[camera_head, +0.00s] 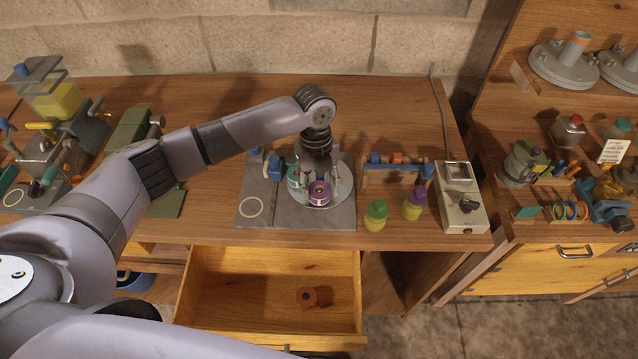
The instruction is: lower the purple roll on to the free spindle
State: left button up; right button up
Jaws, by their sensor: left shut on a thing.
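The purple roll (319,194), with a pale centre, is between the fingers of my left gripper (319,188), which points down and is shut on it. Both are over a pale round plate (338,200) on a grey base board (270,217). A teal roll (293,179) is just left of the purple one, partly hidden by the gripper. I cannot make out the free spindle, nor whether the purple roll is seated or still above the plate. My right gripper is out of view.
Right of the board stand a green-capped jar (376,215), a purple-capped jar (414,204) and a control box (460,208). A low rack (395,172) is behind the jars. An open drawer (220,300) below holds a brown ring (307,296). Bench behind the board is clear.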

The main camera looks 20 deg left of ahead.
pick_arm(q)
jog(key=shift+f, duration=0.45)
dwell(0.6)
jog(key=o, duration=1.2)
jog(key=shift+r, duration=0.1)
jog(key=shift+c, duration=0.2)
notch_tip(320, 180, up, 7)
jog(key=p, duration=0.7)
